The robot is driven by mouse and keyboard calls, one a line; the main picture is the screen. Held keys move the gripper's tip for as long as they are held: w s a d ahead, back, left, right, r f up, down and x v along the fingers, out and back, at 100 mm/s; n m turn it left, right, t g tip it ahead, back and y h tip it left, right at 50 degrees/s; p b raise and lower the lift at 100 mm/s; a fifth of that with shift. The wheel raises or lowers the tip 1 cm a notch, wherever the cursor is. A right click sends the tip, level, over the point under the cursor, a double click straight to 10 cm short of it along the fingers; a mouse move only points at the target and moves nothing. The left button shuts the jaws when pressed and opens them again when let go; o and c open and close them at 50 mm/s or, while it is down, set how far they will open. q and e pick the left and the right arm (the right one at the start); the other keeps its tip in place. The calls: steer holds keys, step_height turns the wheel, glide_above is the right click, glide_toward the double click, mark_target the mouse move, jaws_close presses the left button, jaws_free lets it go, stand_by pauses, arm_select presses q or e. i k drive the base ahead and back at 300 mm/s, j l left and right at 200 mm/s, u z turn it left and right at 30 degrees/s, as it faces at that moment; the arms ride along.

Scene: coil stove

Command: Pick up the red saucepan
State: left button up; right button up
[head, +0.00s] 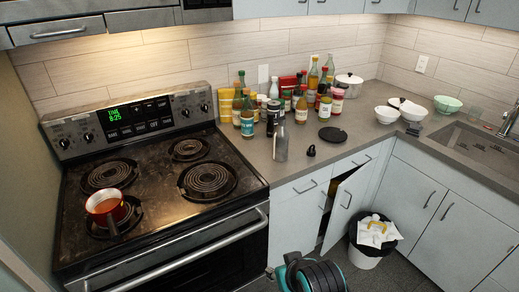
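The red saucepan (105,207) stands on the front left coil burner of the stove (150,222). It is small and upright, orange-red, and a short dark handle points toward the front of the stove. Its inside looks lit and reddish; I cannot tell whether it holds anything. Neither of my grippers shows in the head view, and nothing is seen touching the saucepan.
The other burners are bare. Several bottles and jars (247,112) crowd the counter (260,148) right of the stove. A cabinet door (344,208) stands ajar beside a white bin (368,252). A teal and black object (312,274) is at the bottom edge.

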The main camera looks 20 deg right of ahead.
mark_target(107, 207)
steer(key=k+j+z, duration=0.2)
steer(key=j+z, duration=0.2)
steer(key=k+j+z, duration=0.4)
steer(key=j, duration=0.15)
steer(key=k+j+z, duration=0.2)
steer(key=j+z, duration=0.2)
